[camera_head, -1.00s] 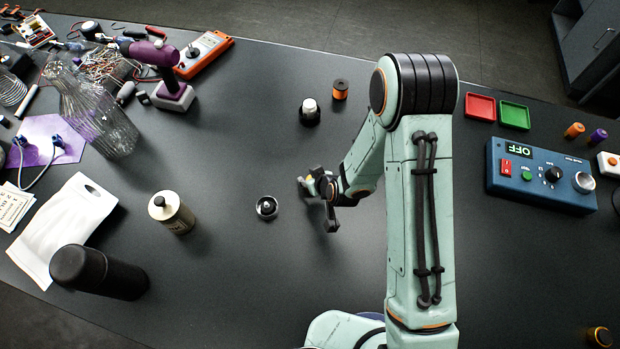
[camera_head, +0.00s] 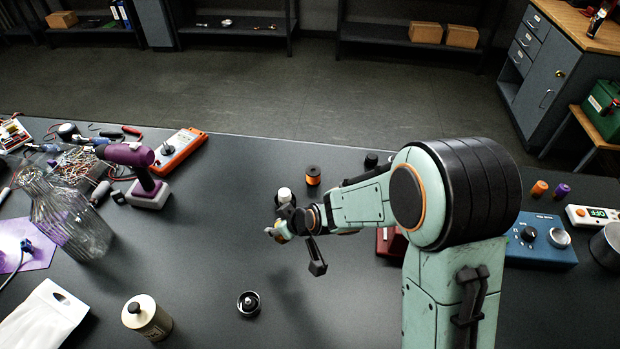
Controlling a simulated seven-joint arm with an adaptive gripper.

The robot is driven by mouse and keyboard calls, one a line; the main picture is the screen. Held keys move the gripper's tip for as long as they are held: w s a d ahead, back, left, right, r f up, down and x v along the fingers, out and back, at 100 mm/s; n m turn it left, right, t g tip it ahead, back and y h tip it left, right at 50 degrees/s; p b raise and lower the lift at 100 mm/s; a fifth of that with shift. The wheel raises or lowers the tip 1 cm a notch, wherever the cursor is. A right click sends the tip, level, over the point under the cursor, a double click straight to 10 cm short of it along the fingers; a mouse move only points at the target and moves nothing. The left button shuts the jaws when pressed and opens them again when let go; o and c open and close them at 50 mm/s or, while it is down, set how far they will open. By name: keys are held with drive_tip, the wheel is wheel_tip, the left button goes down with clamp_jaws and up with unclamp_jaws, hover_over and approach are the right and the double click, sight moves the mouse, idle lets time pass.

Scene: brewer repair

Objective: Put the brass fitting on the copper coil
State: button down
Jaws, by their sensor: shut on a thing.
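My gripper (camera_head: 281,232) is at the end of the arm, above the middle of the table. It is shut on a small yellowish piece at its tip, which looks like the brass fitting (camera_head: 273,231); the piece is mostly hidden and tiny here. No copper coil can be made out for certain. A small orange-brown spool with a dark top (camera_head: 313,175) stands behind the gripper. A round black part with a silvery centre (camera_head: 248,303) lies on the table, in front and to the left of the gripper.
A white-topped jar (camera_head: 285,195) stands close behind the gripper. A cream canister (camera_head: 147,318), a glass vessel (camera_head: 70,215) and a purple power tool (camera_head: 140,170) are to the left. A blue control box (camera_head: 540,240) is at right.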

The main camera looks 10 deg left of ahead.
drive_tip(key=w+d+r, duration=0.2)
drive_tip(key=w+r, duration=0.3)
drive_tip(key=w, duration=0.5)
drive_tip(key=m+t, duration=0.1)
drive_tip(key=m, duration=0.1)
hover_over(310, 167)
drive_tip(key=s, duration=0.1)
drive_tip(key=shift+h, duration=0.3)
wheel_tip(310, 167, down, 8)
drive_tip(key=shift+s+d+r, duration=0.1)
drive_tip(key=shift+w+f, duration=0.5)
drive_tip(key=shift+f, duration=1.7)
drive_tip(key=shift+f, duration=0.1)
drive_tip(key=c, duration=0.9)
unclamp_jaws()
drive_tip(key=shift+o, duration=0.2)
